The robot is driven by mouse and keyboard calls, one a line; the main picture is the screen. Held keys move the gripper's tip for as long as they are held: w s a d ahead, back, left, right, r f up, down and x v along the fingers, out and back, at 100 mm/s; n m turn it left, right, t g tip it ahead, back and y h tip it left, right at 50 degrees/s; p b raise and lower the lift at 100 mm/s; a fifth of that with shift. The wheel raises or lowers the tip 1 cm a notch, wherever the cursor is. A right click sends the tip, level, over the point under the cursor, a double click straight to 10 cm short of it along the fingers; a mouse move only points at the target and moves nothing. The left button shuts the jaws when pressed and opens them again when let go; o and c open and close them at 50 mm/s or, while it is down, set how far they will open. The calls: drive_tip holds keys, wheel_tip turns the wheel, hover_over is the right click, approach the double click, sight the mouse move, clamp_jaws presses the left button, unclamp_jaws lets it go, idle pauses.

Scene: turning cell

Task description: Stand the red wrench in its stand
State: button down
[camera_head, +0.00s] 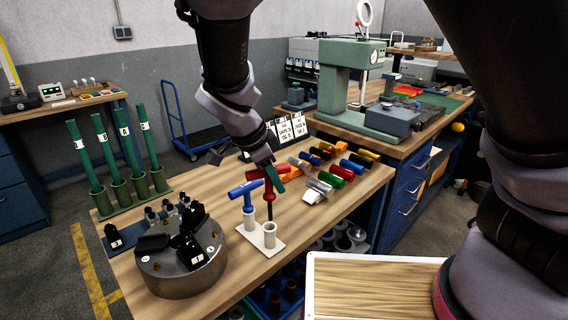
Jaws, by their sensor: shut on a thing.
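The red wrench (268,185) is a T-handled tool with a dark shaft pointing down. My gripper (270,170) is shut on its red handle and holds it nearly upright. The pale stand (258,236) has two short cups on a flat base. The shaft's lower end shows just above or at the front right cup (270,232); I cannot tell whether it has entered. The blue wrench (247,192) stands upright in the other cup, its handle close to the red one. My gripper's fingers partly cover the red handle.
A round chuck (181,258) with black jaws sits left of the stand. Green tubes (104,146) stand in holders at the back left. Bare wood (220,185) shows behind the stand.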

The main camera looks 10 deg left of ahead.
sight(258, 176)
wheel_tip(258, 176, down, 7)
idle(0.8)
drive_tip(key=c, duration=0.6)
unclamp_jaws()
drive_tip(key=v, duration=1)
drive_tip(key=shift+s+a+r, duration=0.1)
drive_tip(key=shift+s+r, duration=0.05)
drive_tip(key=shift+r, duration=0.2)
